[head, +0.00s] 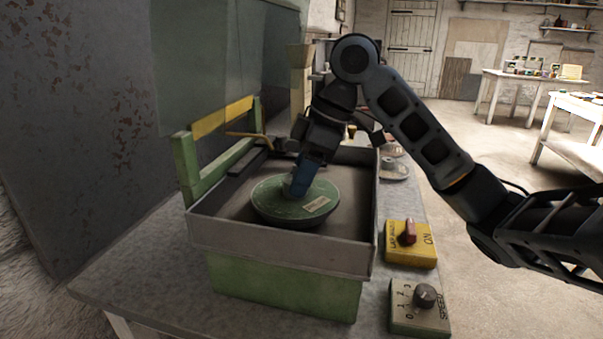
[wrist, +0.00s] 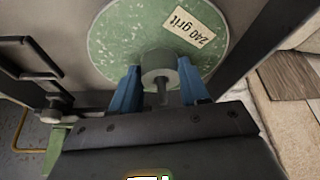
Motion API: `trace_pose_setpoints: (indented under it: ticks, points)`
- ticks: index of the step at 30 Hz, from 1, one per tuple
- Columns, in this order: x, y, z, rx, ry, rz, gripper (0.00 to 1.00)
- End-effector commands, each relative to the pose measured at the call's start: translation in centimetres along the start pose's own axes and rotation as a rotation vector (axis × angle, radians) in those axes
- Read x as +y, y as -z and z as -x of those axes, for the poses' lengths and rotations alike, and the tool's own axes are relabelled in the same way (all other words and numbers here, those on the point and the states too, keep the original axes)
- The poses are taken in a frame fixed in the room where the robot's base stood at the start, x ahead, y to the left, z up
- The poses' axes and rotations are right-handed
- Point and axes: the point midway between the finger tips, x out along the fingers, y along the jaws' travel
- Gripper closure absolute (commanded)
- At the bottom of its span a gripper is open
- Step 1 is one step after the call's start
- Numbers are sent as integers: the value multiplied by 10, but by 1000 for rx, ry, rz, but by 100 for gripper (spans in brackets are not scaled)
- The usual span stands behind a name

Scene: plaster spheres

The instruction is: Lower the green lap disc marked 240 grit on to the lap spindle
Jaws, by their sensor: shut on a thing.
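The green lap disc (head: 268,205) is inside the grey-walled pan, roughly level, with a dark underside. Its pale label reads 240 grit in the wrist view (wrist: 187,33). My gripper (head: 298,186) is above the middle of the disc, its blue fingers pointing down. In the wrist view, my gripper (wrist: 160,82) is shut on the disc's grey centre hub (wrist: 158,63), one finger on each side. A thin grey pin shows at the hub's middle; I cannot tell whether it is the spindle. The disc hides the space beneath it, so I cannot tell whether it is seated.
The pan (head: 280,247) stands on a green base on a grey bench. A green frame with a yellow bar (head: 222,117) rises at its left. A yellow switch box (head: 411,256) with a red knob and a speed box (head: 418,309) stand at right. Other discs (head: 394,170) lie behind.

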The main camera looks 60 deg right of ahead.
Motion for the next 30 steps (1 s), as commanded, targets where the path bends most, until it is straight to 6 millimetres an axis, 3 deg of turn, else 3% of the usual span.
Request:
trace_pose_setpoints:
  ticks: [12,13,22,30]
  points:
    - [0,-4,-9,1,0,0,100]
    - [0,-4,-9,1,0,0,54]
    - [0,-3,-8,0,0,0,25]
    - [0,-4,-9,-1,1,0,25]
